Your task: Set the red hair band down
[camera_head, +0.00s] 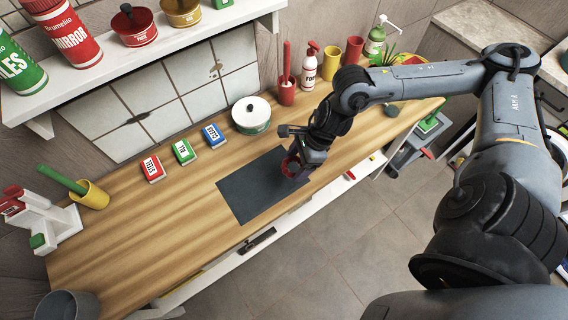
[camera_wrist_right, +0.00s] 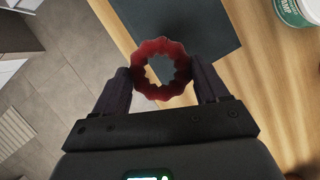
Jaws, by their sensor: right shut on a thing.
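The red hair band (camera_wrist_right: 146,48) is a scalloped ring between the fingers of my right gripper (camera_wrist_right: 161,84) in the right wrist view. The fingers are shut on it from both sides. In the head view the red hair band (camera_head: 290,166) shows at the tips of my right gripper (camera_head: 296,170), over the right end of the dark mat (camera_head: 240,192). I cannot tell whether the band touches the mat. My left gripper is not in view.
A white lidded pot (camera_head: 252,115) stands behind the mat. Red (camera_head: 152,168), green (camera_head: 183,152) and blue (camera_head: 214,135) boxes stand to its left. A yellow cup (camera_head: 92,196) is at the left end. The left part of the wooden counter (camera_head: 150,225) is mostly clear.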

